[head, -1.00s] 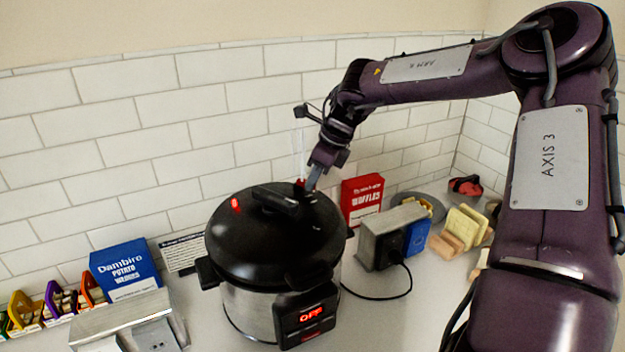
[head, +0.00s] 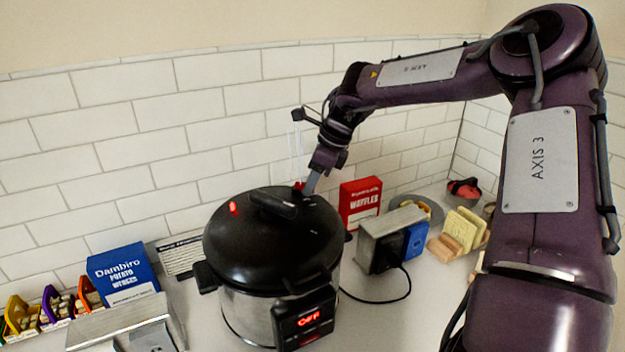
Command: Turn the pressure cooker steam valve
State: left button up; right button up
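The pressure cooker (head: 268,250) stands on the counter with its black lid on and a dark handle on top. Its front panel (head: 306,320) has a lit red display. A small red piece, which looks like the steam valve (head: 299,185), shows at the back of the lid, partly hidden by the lid handle and my gripper. A red mark also shows on the lid's left side. My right gripper (head: 308,188) points down at the lid's back edge, right beside the red piece. Whether its fingers are open or shut on it is too small to tell. My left gripper is not in view.
A red waffles box (head: 360,203) and a toaster (head: 385,240) with a cord stand right of the cooker. A blue potato wedges box (head: 124,272) and a metal appliance (head: 120,318) stand left. A tiled wall is close behind.

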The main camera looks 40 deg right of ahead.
jog(key=shift+s+d+r+b, duration=0.1)
jog(key=shift+d+r+b, duration=0.05)
jog(key=shift+r+b, duration=0.25)
jog(key=b+v, duration=0.1)
jog(key=v, duration=0.5)
jog(key=shift+s+r+b, duration=0.2)
jog(key=shift+r+b, duration=0.2)
